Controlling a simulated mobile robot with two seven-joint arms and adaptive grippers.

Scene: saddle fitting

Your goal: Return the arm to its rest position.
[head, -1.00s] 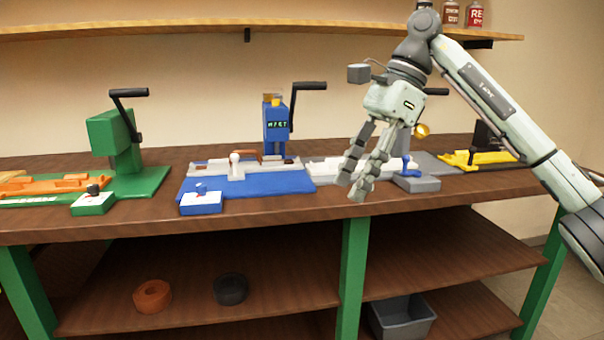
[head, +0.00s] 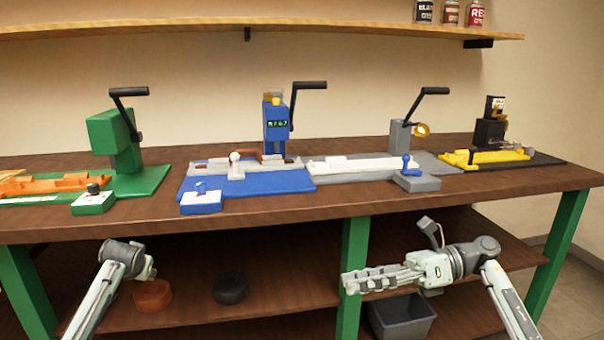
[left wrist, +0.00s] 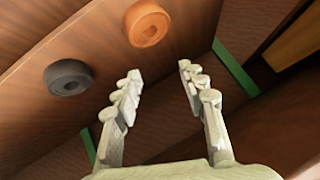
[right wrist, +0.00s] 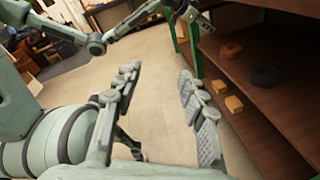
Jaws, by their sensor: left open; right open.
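My right gripper (head: 368,280) is in front of the bench, below the tabletop, pointing left in the head view. In the right wrist view its fingers (right wrist: 160,95) are spread with nothing between them. My left arm comes in at the lower left of the head view, and its gripper is hidden there behind the wrist. In the left wrist view the left gripper (left wrist: 160,90) is open and empty, facing the lower shelf. Both arms are clear of the fixtures on the tabletop.
The bench top (head: 300,215) carries a green press (head: 115,135), a blue press (head: 276,128), a grey press (head: 400,138) and a black stand with a yellow fixture (head: 490,157). An orange ring (head: 153,296), a dark ring (head: 230,288) and a grey bin (head: 403,318) sit below.

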